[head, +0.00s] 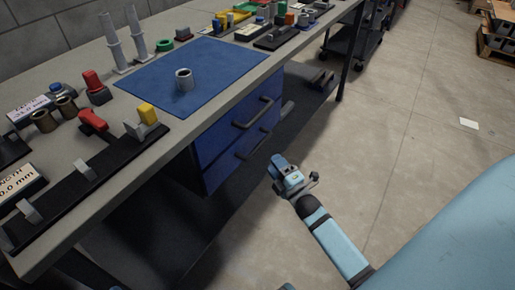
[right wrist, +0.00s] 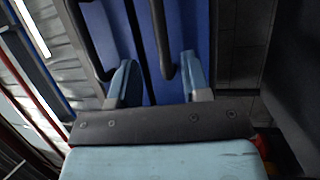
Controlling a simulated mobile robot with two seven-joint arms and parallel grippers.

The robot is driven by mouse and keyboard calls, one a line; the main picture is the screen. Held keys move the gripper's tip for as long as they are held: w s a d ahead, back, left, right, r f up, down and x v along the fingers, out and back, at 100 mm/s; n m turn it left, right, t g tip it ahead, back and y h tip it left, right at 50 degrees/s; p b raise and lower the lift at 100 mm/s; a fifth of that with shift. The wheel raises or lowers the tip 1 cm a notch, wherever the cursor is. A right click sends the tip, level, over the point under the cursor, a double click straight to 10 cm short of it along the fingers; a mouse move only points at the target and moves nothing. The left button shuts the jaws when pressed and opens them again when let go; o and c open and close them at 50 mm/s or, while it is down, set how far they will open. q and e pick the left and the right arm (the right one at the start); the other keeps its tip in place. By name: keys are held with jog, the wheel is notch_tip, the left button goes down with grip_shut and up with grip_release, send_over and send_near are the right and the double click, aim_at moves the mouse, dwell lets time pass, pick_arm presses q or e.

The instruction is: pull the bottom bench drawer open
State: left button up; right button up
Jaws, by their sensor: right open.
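The blue drawer unit hangs under the bench, with an upper drawer (head: 212,140) and a bottom drawer (head: 220,173). Both fronts look flush. The bottom drawer has a dark bar handle (head: 254,146); the upper handle (head: 256,113) is above it. My right gripper (head: 277,165) is open and empty, close in front of the bottom drawer. In the right wrist view, which is turned sideways, the bottom handle (right wrist: 163,42) lies ahead, between the lines of the two open fingers (right wrist: 158,85). I cannot tell how far off it is. My left gripper is not in view.
The bench top (head: 216,110) carries a blue mat (head: 150,77) with a grey ring (head: 184,79) and several small parts. A low dark shelf (head: 300,105) runs beneath the bench.

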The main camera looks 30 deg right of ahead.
aim_at(260, 144)
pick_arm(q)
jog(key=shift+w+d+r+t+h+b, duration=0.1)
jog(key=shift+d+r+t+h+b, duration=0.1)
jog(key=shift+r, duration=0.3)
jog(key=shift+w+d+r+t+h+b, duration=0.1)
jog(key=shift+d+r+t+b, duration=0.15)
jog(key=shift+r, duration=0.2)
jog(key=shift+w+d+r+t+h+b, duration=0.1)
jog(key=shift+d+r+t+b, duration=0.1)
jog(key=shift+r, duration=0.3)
pick_arm(e)
jog(key=shift+w+r, duration=0.25)
jog(key=shift+w, duration=1.2)
jog(key=shift+w+r, duration=0.25)
jog(key=shift+w, duration=1.25)
jog(key=shift+w+r, duration=0.25)
jog(key=shift+w, duration=1.2)
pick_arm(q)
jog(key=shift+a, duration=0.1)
pick_arm(e)
grip_shut()
